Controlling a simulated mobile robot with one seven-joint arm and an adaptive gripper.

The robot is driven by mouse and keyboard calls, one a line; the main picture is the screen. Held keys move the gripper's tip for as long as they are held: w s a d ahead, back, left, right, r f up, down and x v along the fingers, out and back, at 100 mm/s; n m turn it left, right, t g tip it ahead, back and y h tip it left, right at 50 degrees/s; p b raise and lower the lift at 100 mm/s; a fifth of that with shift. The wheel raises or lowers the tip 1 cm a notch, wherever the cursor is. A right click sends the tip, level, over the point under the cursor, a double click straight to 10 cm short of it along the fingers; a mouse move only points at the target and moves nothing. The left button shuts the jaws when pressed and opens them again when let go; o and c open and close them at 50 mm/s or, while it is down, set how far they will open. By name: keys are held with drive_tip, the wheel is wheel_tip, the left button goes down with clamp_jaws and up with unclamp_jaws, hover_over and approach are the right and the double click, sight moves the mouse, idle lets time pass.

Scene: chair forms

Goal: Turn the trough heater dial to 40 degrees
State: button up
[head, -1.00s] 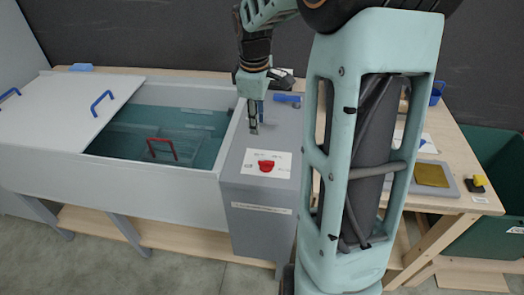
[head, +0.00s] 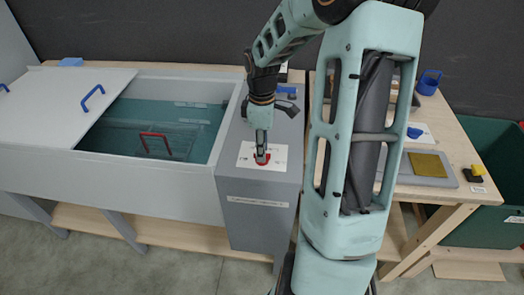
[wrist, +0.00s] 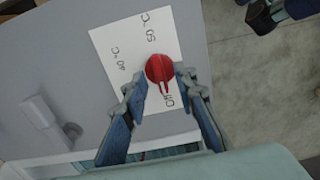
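The heater dial (head: 262,158) is a red round knob on a white label card (head: 246,150) on top of the grey heater box (head: 262,210). In the wrist view the dial (wrist: 160,68) has its pointer toward the mark that reads Off. Marks that look like 40 and 50 degrees are printed on the label (wrist: 112,48) beside it. My gripper (head: 262,150) points down over the dial. In the wrist view its fingers (wrist: 161,76) are apart, one on each side of the dial. I cannot tell whether they touch it.
The water trough (head: 216,148) with a white lid (head: 60,95) and a red-handled basket (head: 155,145) stands to the left. A wooden table (head: 465,150) with a grey board, gold plate (head: 428,165) and blue cup (head: 429,82) stands at right.

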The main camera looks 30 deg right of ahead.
drive_tip(key=shift+f, duration=0.45)
drive_tip(key=shift+c, duration=0.3)
clamp_jaws()
